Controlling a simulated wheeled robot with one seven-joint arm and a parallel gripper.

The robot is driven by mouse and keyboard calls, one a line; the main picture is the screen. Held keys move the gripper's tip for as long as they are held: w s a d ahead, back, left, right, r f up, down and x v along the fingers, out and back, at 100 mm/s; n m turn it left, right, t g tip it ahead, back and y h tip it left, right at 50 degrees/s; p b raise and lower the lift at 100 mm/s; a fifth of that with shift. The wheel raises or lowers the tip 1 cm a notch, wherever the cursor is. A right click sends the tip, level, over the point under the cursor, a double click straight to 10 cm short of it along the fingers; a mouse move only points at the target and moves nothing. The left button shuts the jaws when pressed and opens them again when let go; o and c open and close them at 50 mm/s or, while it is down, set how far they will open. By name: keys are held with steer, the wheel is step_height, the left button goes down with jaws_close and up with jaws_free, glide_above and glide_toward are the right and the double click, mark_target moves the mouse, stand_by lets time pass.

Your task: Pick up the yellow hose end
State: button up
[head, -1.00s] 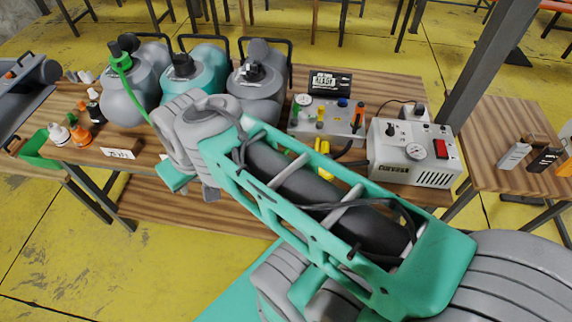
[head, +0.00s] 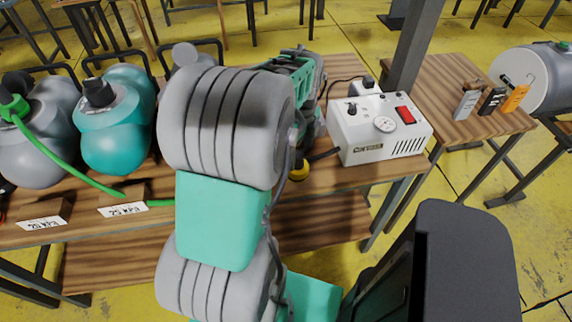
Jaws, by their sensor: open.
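A yellow hose end (head: 299,171) shows just right of my arm, at the front edge of the wooden table (head: 350,178). A short dark hose runs from beside it to the white pump box (head: 383,128) with a gauge and a red switch. My arm's thick grey and teal links fill the middle of the view and hide the table around the yellow part's left side. My gripper is hidden behind these links, so its place relative to the yellow hose end does not show.
Label blocks (head: 123,206) line the front edge. A dark post (head: 418,60) rises behind the pump box.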

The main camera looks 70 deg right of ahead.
mark_target(297, 165)
steer(key=f, duration=0.5)
steer(key=f+p, duration=0.1)
steer(key=f, duration=0.1)
steer(key=shift+w+d+f, duration=0.15)
steer(key=shift+w+f, duration=0.15)
steer(key=shift+c, duration=0.3)
steer(key=c, duration=1.3)
steer(key=shift+r, duration=0.1)
